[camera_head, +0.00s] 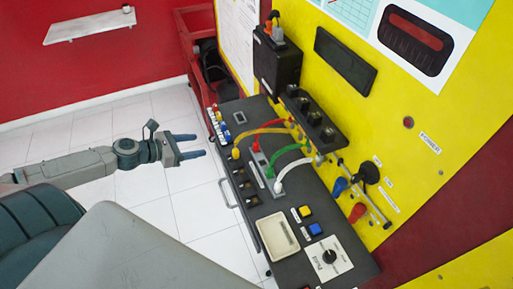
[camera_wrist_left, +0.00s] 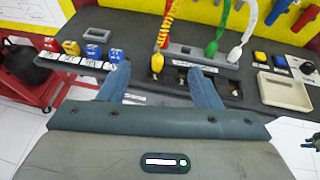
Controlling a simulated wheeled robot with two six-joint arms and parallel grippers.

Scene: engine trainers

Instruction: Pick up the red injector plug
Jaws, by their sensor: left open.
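The red injector plug (camera_head: 238,138) is at the near end of a red cable over the dark bench panel, just behind the yellow plug (camera_head: 236,153). In the left wrist view the red and yellow cables overlap, and the yellow plug (camera_wrist_left: 157,62) stands in front, so the red plug is hard to make out. The green plug (camera_wrist_left: 211,48) and white plug (camera_wrist_left: 235,53) are to the right. My left gripper (camera_head: 194,145) is open and empty, left of the panel and apart from the plugs. Its fingers (camera_wrist_left: 160,88) point toward the plugs.
The dark bench panel (camera_head: 263,225) carries a cream tray (camera_head: 278,236), buttons and a dial. Several small coloured blocks (camera_wrist_left: 70,47) stand on its left part. A yellow wall panel (camera_head: 390,130) rises behind. A red cart (camera_head: 190,45) is at the back. The tiled floor is clear.

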